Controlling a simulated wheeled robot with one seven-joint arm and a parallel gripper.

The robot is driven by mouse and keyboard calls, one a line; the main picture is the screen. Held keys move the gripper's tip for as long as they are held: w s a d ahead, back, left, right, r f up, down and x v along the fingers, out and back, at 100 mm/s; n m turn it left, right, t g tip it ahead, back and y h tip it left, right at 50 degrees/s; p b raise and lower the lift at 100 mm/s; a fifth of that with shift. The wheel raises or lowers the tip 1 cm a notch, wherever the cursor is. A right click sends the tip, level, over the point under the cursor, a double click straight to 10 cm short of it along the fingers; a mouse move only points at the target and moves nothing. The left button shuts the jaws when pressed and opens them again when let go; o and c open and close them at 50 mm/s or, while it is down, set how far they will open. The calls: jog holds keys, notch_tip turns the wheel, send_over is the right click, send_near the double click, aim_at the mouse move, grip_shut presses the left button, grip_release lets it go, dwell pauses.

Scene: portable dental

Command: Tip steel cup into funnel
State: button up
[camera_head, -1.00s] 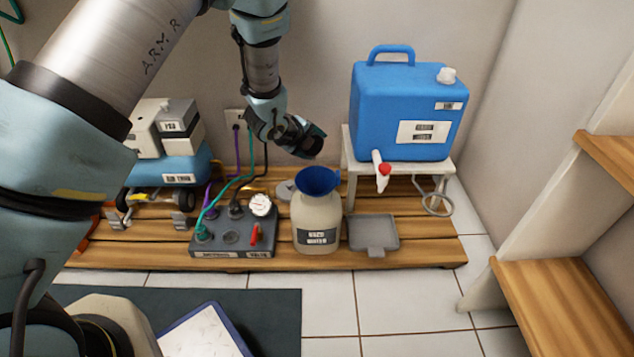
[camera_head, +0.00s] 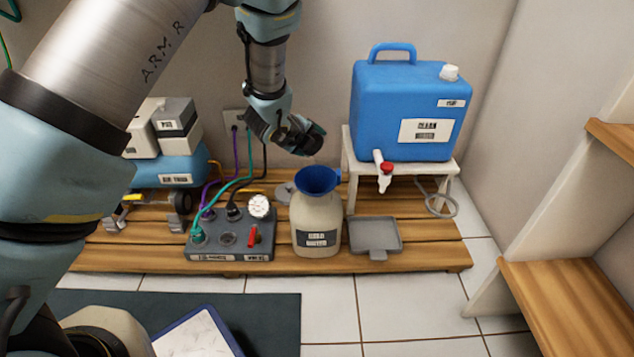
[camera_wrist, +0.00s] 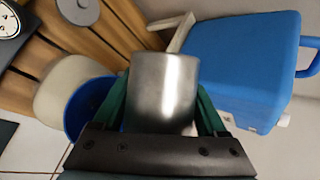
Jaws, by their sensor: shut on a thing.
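In the wrist view my gripper (camera_wrist: 160,112) is shut on the steel cup (camera_wrist: 162,85), with a green finger on each side of it. The inside of the cup is not visible. The blue funnel (camera_head: 317,180) sits in the mouth of the beige waste bottle (camera_head: 317,225) on the wooden slats. In the head view my gripper (camera_head: 308,137) is above and slightly left of the funnel, apart from it, and the cup cannot be made out there. The funnel (camera_wrist: 88,105) also shows in the wrist view, left of the cup and partly hidden by the gripper.
A blue water container (camera_head: 410,105) with a red-handled tap stands on a white stand (camera_head: 348,165) right of the bottle. A grey tray (camera_head: 374,234) lies below. A control box (camera_head: 228,240) with gauge and hoses is left of the bottle. Wooden shelves (camera_head: 565,290) stand far right.

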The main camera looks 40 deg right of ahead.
jog(key=f+b, duration=0.1)
jog(key=b, duration=0.1)
jog(key=t+b, duration=0.1)
jog(key=b, duration=0.1)
jog(key=shift+s+f+m+h, duration=0.2)
jog(key=shift+f+m+h, duration=0.1)
jog(key=shift+f, duration=0.05)
jog(key=shift+s+r+m+t+b, duration=0.1)
jog(key=shift+r+m+t+b, duration=0.25)
jog(key=shift+b, duration=0.6)
jog(key=shift+r+t+p, duration=0.25)
jog(key=shift+r+p, duration=0.05)
jog(key=shift+r, duration=0.05)
jog(key=shift+w+a+r+p, duration=0.1)
jog(key=shift+w+r+p, duration=0.2)
jog(key=shift+p, duration=0.4)
jog(key=shift+w+g+p, duration=0.15)
jog(key=shift+g+p, duration=0.35)
jog(key=shift+p, duration=0.4)
jog(key=n+g+p, duration=0.1)
jog(key=p, duration=0.2)
jog(key=shift+r+p, duration=0.35)
jog(key=shift+r, duration=0.05)
jog(key=shift+f+p, duration=0.1)
jog(key=shift+p, duration=0.3)
jog(key=shift+f+g, duration=0.3)
jog(key=shift+f, duration=0.05)
jog(key=shift+n, duration=0.25)
